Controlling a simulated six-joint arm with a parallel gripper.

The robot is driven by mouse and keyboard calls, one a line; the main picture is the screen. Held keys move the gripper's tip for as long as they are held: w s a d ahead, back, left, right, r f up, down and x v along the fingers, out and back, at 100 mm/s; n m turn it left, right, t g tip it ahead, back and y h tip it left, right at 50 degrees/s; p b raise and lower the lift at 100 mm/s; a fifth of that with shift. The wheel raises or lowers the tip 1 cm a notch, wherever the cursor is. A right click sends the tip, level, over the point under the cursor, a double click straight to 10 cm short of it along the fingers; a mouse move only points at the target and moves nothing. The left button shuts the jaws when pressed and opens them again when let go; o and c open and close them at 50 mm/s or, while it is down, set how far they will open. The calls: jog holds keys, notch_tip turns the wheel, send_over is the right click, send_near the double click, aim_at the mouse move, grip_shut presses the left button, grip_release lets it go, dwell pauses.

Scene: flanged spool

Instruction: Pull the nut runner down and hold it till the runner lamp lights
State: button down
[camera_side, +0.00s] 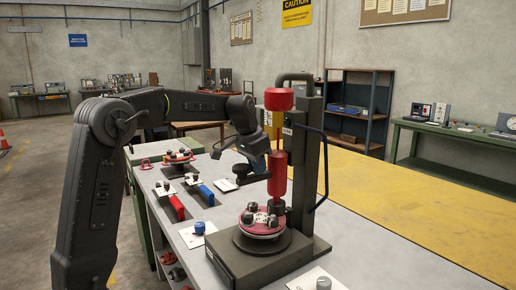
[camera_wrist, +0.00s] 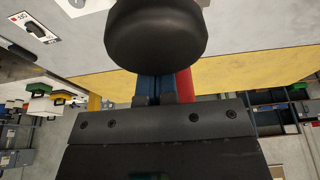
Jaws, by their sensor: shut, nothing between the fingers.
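The nut runner (camera_side: 276,176) is a red upright body on the dark stand (camera_side: 299,150), with a second red cylinder (camera_side: 279,98) higher up. Its lower end is just above a red flanged spool (camera_side: 262,223) that carries dark nuts on a round dark base. My gripper (camera_side: 262,163) is close against the runner's left side; I cannot tell whether it touches. In the wrist view my blue fingers (camera_wrist: 160,88) are shut and empty, beside a red strip of the runner (camera_wrist: 185,86). A large dark rounded part (camera_wrist: 156,36) hides much there. I cannot make out the runner lamp.
A second red spool (camera_side: 178,156) stands on the bench behind left. Red and blue blocks (camera_side: 177,207) and small cards lie on the bench left of the stand. A blue looped tube (camera_side: 325,170) hangs on the stand's right. The yellow strip (camera_side: 400,205) is clear.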

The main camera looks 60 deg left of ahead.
jog(key=shift+f, duration=0.35)
notch_tip(320, 180, up, 5)
jog(key=shift+f, duration=0.1)
jog(key=v, duration=1)
jog(key=shift+f, duration=0.1)
jog(key=s+d+f+t, duration=0.1)
jog(key=s+d+f, duration=0.4)
jog(key=s+d, duration=0.55)
jog(key=s+d+f, duration=0.4)
jog(key=s+f, duration=0.1)
jog(key=f, duration=0.1)
jog(key=s+d+f+t, duration=0.1)
jog(key=s+d+f, duration=0.3)
jog(key=s+f, duration=0.2)
jog(key=shift+d+f, duration=0.35)
jog(key=shift+f, duration=0.45)
